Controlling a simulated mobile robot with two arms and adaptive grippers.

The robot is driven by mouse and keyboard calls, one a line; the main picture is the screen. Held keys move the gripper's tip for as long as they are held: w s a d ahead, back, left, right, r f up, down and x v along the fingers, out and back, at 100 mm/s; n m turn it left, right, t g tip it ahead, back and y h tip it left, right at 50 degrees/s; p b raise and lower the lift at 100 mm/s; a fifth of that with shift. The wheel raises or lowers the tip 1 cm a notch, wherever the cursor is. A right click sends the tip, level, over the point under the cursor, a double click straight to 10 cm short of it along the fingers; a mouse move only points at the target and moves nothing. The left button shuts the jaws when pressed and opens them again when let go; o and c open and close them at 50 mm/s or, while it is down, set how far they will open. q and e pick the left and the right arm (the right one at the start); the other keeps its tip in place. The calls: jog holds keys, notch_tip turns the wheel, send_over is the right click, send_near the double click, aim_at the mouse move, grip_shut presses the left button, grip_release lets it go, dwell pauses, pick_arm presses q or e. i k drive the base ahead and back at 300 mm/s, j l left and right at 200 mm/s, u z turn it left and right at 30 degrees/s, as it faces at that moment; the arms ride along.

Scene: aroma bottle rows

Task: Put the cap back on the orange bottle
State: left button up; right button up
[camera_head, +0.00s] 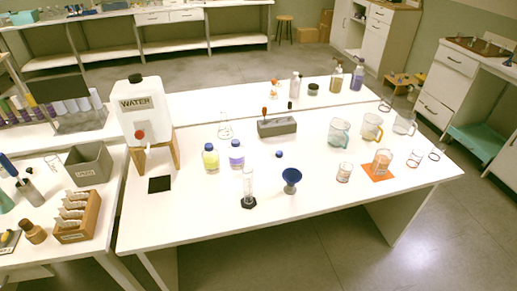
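No bottle of clearly orange colour stands out on the front table. A bottle with yellow contents (210,158) and a bottle with violet-blue contents (236,156) stand upright side by side left of the table's middle. Both seem to have something dark on top, too small to tell for sure. A small round blue cap-like piece (279,154) lies on the white table to their right, apart from them. A beaker with orange contents (382,160) stands at the right on an orange mat (367,171). Neither of my grippers is in view.
A blue funnel (291,177) and a glass cylinder (248,186) stand near the front. A grey block (277,127) lies behind the loose piece. A water tank (142,108) is at the left, glass jugs (339,133) at the right. The front edge is clear.

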aim_at(383, 157)
jog(key=i+l+u, duration=0.25)
jog(key=l, duration=1.1)
jog(key=l+u, duration=0.25)
jog(key=l, duration=1.05)
